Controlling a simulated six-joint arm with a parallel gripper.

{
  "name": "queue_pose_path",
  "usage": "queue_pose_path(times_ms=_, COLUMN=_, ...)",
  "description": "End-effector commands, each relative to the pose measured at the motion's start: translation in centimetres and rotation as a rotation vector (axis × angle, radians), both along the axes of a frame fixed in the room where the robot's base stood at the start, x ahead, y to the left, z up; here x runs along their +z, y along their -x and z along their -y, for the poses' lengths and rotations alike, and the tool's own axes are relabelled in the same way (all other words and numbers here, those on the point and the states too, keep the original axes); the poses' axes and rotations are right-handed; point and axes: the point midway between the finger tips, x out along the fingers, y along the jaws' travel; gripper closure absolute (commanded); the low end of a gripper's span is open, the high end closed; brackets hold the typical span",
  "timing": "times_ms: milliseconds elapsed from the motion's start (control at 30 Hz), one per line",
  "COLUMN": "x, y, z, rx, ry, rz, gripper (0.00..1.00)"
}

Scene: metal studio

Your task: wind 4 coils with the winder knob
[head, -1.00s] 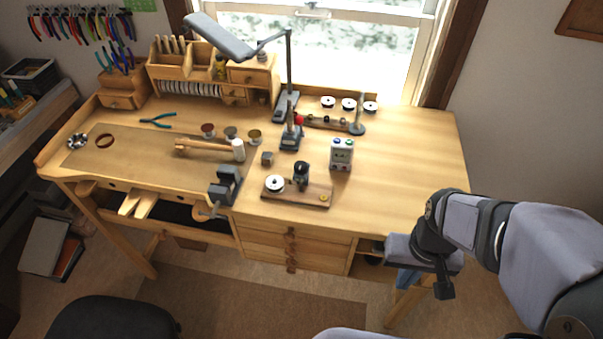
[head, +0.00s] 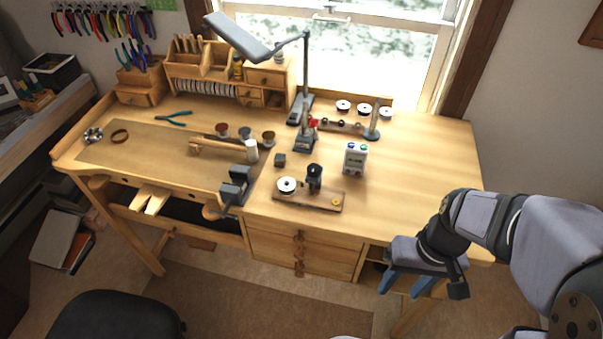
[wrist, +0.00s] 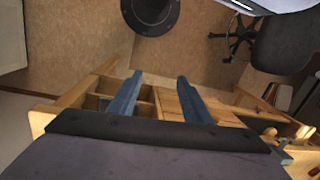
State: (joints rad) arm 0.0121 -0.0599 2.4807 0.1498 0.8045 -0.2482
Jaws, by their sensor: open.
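The winder (head: 313,183) stands on a small wooden board (head: 310,199) near the front middle of the bench. A white spool (head: 287,185) sits at the board's left end, and a small yellow round piece (head: 336,202) is at its right end. I cannot tell for sure which part is the knob. My gripper (head: 406,287) is at the bench's front edge, right of the drawers, well apart from the winder. Its two blue fingers are open and empty; they also show in the wrist view (wrist: 156,95), with the floor and bench front beyond them.
A grey box with coloured buttons (head: 355,158) stands behind and right of the winder. A vise (head: 236,186) and a mallet (head: 225,147) are to its left. The bench's right part (head: 425,160) is clear.

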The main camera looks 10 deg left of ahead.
Motion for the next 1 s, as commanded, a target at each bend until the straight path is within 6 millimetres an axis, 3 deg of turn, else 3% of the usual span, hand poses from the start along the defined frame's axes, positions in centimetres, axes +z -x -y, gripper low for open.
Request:
queue_pose_path(times_ms=100, x=-1.3, y=-0.9, z=-2.5, rx=0.110, ry=-0.126, rz=-0.038, gripper=0.56)
queue_pose_path(times_ms=333, x=-1.7, y=-4.2, z=-8.7, rx=0.384, ry=-0.474, rz=0.007, gripper=0.56)
queue_pose_path(times_ms=600, x=0.0, y=-10.7, z=-14.8, rx=0.691, ry=-0.880, rz=0.330, gripper=0.56)
queue_pose_path(times_ms=800, x=2.3, y=-16.2, z=-17.0, rx=0.866, ry=-1.069, rz=0.713, gripper=0.56)
queue_pose_path(times_ms=1000, x=4.4, y=-20.3, z=-17.5, rx=0.972, ry=-1.129, rz=1.066, gripper=0.56)
